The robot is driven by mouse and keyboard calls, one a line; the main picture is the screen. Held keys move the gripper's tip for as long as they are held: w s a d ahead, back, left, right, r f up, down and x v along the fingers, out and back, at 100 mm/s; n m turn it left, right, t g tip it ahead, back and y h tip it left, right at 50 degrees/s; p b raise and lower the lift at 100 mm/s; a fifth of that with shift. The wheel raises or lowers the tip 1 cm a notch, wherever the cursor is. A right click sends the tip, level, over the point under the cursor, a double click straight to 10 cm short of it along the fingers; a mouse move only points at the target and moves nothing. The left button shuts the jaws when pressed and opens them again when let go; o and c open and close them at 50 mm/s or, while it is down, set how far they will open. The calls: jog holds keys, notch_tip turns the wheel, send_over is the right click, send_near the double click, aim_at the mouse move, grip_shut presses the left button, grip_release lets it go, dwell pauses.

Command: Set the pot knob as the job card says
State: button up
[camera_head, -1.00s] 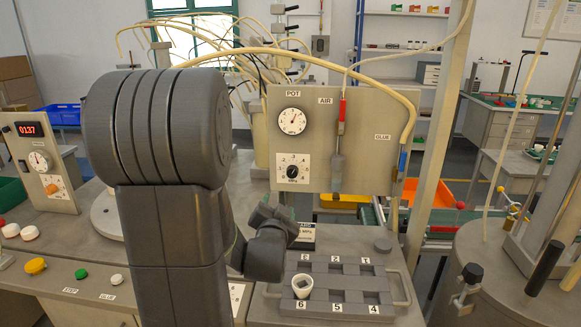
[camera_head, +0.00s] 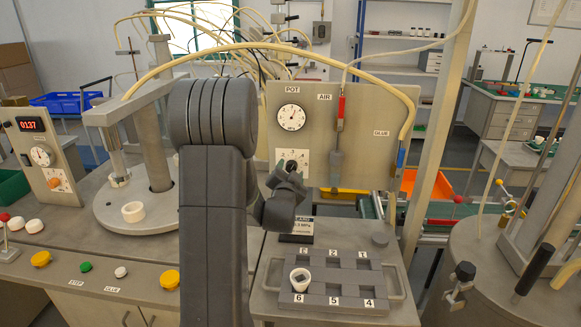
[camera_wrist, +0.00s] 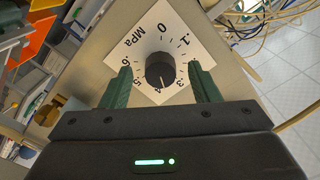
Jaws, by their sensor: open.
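The pot knob (camera_wrist: 160,70) is a round black dial with a pale pointer line on a white MPa scale plate (camera_wrist: 150,45). In the wrist view its line points down, near the .4 mark. My gripper (camera_wrist: 161,85) is open, with one green finger on each side of the knob and visible gaps. In the head view my gripper (camera_head: 290,168) is at the scale plate (camera_head: 308,158) and hides part of it. The POT gauge (camera_head: 291,118) is above. The job card (camera_head: 301,228) stands below; its text seems to include "3 MPa", partly hidden.
A grey numbered tray (camera_head: 345,262) holds a white cup-like part (camera_head: 300,279) near slot 6. A red-tipped air tool (camera_head: 338,135) and a glue line with a blue nozzle (camera_head: 402,155) hang right of the knob. A round turntable (camera_head: 115,215) is at left.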

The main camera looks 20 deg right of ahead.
jog(key=shift+x, duration=0.85)
jog(key=shift+c, duration=0.5)
jog(key=c, duration=0.9)
jog(key=shift+n+b, duration=2.7)
jog(key=shift+b, duration=1.7)
jog(key=o, duration=1)
